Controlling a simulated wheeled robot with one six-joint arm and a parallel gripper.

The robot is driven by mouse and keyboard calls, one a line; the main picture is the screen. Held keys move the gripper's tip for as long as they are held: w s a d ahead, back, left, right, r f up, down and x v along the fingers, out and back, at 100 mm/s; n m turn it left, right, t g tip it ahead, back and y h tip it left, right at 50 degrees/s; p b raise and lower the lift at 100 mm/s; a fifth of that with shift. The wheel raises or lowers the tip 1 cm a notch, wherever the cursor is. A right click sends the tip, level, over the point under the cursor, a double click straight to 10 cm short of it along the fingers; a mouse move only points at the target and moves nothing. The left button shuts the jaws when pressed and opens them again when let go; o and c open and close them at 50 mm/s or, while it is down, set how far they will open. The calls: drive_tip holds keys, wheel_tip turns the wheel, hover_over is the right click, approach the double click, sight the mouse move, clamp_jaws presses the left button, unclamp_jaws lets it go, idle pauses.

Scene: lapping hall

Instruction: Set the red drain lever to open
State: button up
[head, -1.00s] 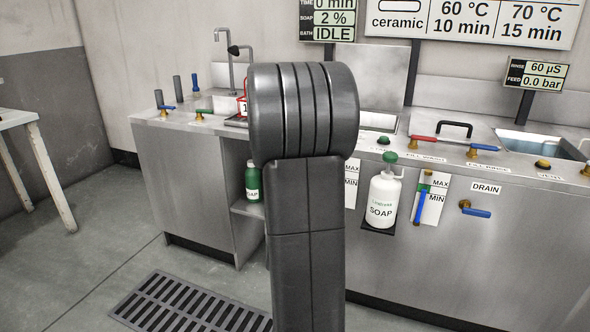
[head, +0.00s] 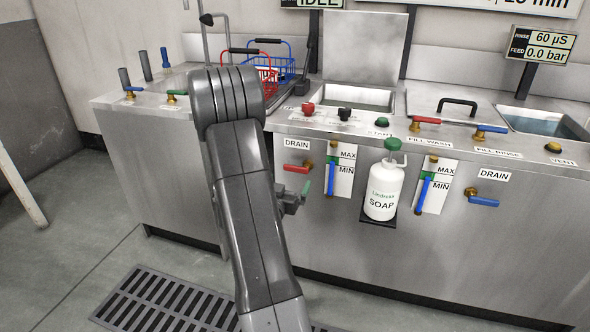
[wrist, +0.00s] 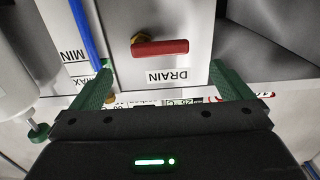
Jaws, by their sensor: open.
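The red drain lever (head: 297,169) sits on the front of the steel cabinet, just under a DRAIN label (head: 297,145). Its handle lies about level and points left from a brass valve at its right end. In the wrist view the red lever (wrist: 160,47) appears upside down, with the DRAIN label (wrist: 167,77) below it. My gripper (wrist: 172,85) is open and empty, its green fingers on either side of the label and apart from the lever. In the head view my gripper (head: 304,192) is partly hidden behind my arm, below the lever.
A gauge with a blue tube (head: 330,180) is close right of the lever. A soap bottle (head: 382,190) stands on a bracket further right. A blue drain lever (head: 484,202) is at the far right. Red and blue baskets (head: 286,62) stand on the counter.

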sight(295, 170)
drive_tip(key=b+x, duration=0.1)
drive_tip(key=x, duration=0.7)
drive_tip(key=shift+w+d, duration=0.1)
drive_tip(key=shift+w, duration=0.25)
drive_tip(key=c, duration=1.4)
